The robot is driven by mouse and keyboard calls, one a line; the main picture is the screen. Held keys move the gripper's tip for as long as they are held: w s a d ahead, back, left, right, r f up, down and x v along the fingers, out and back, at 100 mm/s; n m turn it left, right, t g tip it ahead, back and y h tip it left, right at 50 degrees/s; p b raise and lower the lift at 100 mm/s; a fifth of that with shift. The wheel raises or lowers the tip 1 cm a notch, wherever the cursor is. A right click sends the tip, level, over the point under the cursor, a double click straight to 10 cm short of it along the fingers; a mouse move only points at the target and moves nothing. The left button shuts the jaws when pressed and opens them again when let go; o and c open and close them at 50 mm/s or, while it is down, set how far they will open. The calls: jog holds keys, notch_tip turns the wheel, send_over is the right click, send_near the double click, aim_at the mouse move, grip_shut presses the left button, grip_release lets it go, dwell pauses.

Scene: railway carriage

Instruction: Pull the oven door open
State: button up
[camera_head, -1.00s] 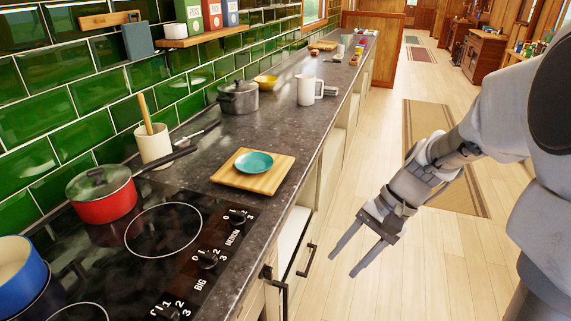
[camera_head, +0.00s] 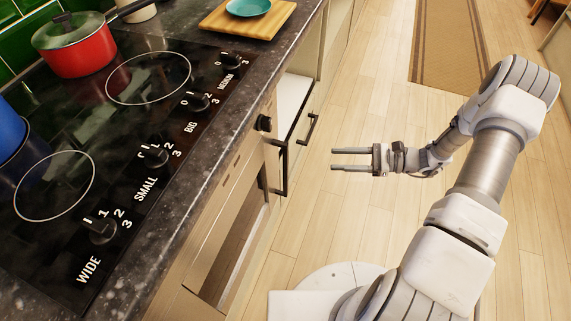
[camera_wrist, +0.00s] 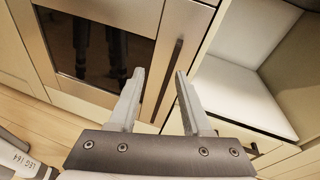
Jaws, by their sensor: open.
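The oven's front panel (camera_head: 215,225) stands below the black cooktop in the head view. Its dark glass door (camera_wrist: 95,45) shows in the wrist view and looks closed. A dark bar handle (camera_wrist: 171,68) runs along the door's right side; the handle (camera_head: 284,170) also shows in the head view. My gripper (camera_head: 333,159) is open and empty, out over the floor to the right of the handle and apart from it. In the wrist view the handle appears between my two fingers (camera_wrist: 161,76), beyond the tips.
An open white compartment (camera_wrist: 235,88) lies right of the oven, with another dark handle (camera_head: 308,128) below it. The countertop edge and knobs (camera_head: 155,155) overhang on the left. A red pot (camera_head: 75,52) sits on the cooktop. The wooden floor (camera_head: 345,215) is clear.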

notch_tip(320, 180, down, 8)
jog(key=d+m+t+y+b, duration=0.1)
jog(key=m+t+b, duration=0.1)
jog(key=m+t, duration=0.2)
jog(key=b+x, duration=0.2)
jog(key=x, duration=1.5)
jog(key=shift+a+f, duration=0.2)
jog(key=shift+f, duration=0.2)
grip_shut()
